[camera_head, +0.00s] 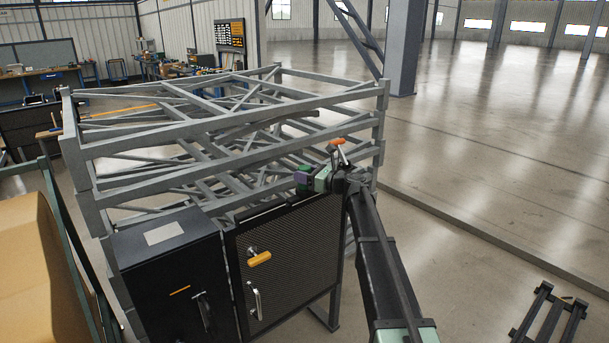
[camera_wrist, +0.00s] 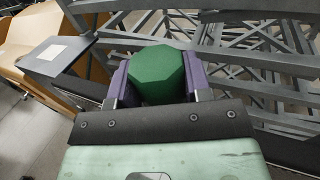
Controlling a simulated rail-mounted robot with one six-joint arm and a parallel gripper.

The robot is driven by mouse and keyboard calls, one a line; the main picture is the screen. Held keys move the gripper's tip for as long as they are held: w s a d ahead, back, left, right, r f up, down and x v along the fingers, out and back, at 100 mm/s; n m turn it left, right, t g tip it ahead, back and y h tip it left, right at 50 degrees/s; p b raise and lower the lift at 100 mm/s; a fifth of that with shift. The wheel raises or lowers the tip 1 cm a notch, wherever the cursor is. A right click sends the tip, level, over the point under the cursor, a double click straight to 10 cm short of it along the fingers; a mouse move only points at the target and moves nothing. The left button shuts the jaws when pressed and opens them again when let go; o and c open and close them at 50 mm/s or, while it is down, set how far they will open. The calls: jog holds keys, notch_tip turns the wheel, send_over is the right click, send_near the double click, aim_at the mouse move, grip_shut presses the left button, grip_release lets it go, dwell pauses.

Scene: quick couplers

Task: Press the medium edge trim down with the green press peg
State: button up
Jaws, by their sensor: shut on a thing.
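My gripper (camera_wrist: 158,82) has purple fingers, one on each side of a green press peg with a faceted top (camera_wrist: 160,72). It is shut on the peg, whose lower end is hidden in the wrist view. In the head view my gripper (camera_head: 303,178) is small, at the top right corner of a dark mesh-fronted cabinet door, in front of grey metal frames. I cannot make out the medium edge trim in either view. I cannot tell whether the peg touches anything below it.
The mesh door (camera_head: 290,262) carries an orange handle (camera_head: 260,259) and a silver pull. A dark box with a pale label (camera_head: 164,233) stands left of it. Stacked grey frames (camera_head: 230,125) crowd the space behind my gripper. The floor at right is open, with a dark rack (camera_head: 548,318) low down.

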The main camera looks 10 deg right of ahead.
dwell(0.4)
notch_tip(320, 180, up, 2)
jog(key=shift+r+p, duration=0.1)
jog(key=shift+p, duration=1.1)
